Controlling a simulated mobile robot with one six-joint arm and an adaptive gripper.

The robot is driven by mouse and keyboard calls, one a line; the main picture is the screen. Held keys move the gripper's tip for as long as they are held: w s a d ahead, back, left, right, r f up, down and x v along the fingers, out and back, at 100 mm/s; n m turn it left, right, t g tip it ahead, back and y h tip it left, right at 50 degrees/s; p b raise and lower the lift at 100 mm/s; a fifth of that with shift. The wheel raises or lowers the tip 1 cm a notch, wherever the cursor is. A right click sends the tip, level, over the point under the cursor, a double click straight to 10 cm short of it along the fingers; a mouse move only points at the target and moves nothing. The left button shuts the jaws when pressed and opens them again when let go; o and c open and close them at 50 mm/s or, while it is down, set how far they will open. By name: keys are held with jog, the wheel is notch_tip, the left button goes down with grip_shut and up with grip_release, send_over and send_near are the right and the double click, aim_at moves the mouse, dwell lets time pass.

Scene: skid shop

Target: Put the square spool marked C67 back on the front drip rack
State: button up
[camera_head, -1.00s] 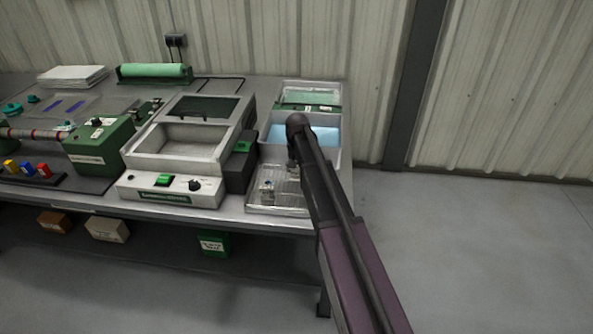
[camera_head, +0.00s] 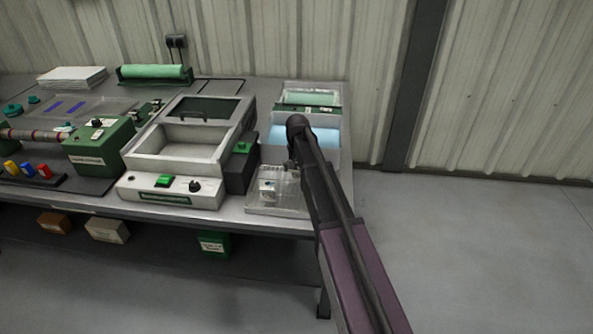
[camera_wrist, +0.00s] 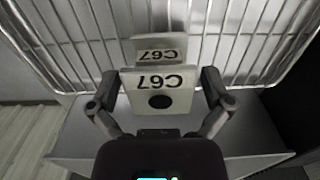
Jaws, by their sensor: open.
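The square spool marked C67 (camera_wrist: 160,102) is a pale block with a dark round hole, its label upside down in the wrist view. A second C67 label shows on a greyer face just behind it. My gripper (camera_wrist: 160,90) is open, with one finger close on each side of the spool; any contact is unclear. The front drip rack (camera_wrist: 245,35) is a wire grid with a bright rim behind the spool. In the head view the rack (camera_head: 292,208) is at the bench's front right corner, with the small pale spool (camera_head: 268,186) over it. My arm hides part of the rack.
A tray with blue liquid (camera_head: 326,138) stands behind the rack, with a green-toned tray (camera_head: 310,97) further back. A dark box with a green top (camera_head: 242,160) and a grey exposure unit (camera_head: 170,190) stand close on the left. Floor is clear at the right.

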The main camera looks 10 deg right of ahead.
notch_tip(320, 180, up, 12)
jog(key=p, duration=1.1)
jog(key=shift+p, duration=0.4)
dwell(0.4)
jog(key=s+n, duration=0.3)
jog(key=s, duration=2.6)
jog(key=shift+s+a+n, duration=0.2)
jog(key=shift+n, duration=0.1)
